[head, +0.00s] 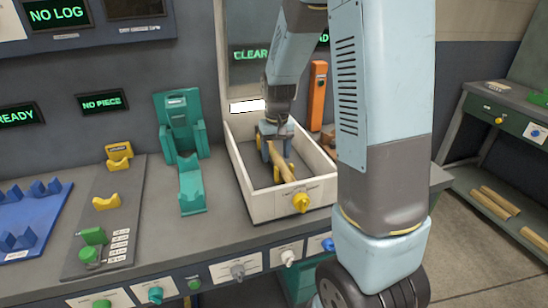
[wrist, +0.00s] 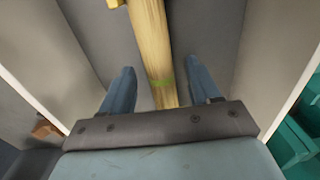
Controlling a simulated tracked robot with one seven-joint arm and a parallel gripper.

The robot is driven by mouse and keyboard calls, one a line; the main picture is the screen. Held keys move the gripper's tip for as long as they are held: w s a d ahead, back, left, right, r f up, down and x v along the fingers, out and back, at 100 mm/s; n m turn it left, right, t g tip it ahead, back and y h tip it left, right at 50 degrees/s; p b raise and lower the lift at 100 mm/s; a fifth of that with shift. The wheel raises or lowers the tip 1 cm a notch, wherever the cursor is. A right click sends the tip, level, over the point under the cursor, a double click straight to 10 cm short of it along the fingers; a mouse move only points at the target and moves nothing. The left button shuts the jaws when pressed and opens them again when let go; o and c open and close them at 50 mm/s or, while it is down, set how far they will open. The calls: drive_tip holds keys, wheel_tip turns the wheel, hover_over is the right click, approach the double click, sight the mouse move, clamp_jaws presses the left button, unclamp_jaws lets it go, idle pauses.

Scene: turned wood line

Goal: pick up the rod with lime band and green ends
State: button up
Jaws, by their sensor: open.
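In the head view the rod (head: 280,163) lies inside a white-walled bin (head: 248,192). My gripper (wrist: 158,68) is open, with one blue finger on each side of the rod and visible gaps. In the head view my gripper (head: 272,131) reaches down into the bin, partly hiding the rod.
The bin's walls stand close around my gripper. A yellow knob (head: 302,203) is on its front. A teal stand (head: 190,185) is to the left, with yellow cradles (head: 107,202) beyond it. An orange post (head: 317,95) stands behind at right. Several rods (head: 495,200) lie on a far-right shelf.

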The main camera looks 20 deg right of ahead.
sight(275, 153)
drive_tip(key=shift+c, duration=0.3)
clamp_jaws()
drive_tip(key=shift+r, duration=0.1)
drive_tip(key=shift+r, duration=0.3)
wheel_tip(275, 153, up, 3)
drive_tip(key=shift+w+f, duration=0.1)
drive_tip(key=shift+f, duration=0.1)
drive_tip(key=s+r, duration=0.4)
drive_tip(key=r, duration=0.1)
drive_tip(key=shift+s, duration=0.25)
drive_tip(key=s+r, duration=0.4)
drive_tip(key=s, duration=0.5)
drive_tip(key=shift+s+r, duration=0.3)
drive_tip(key=shift+s, duration=0.05)
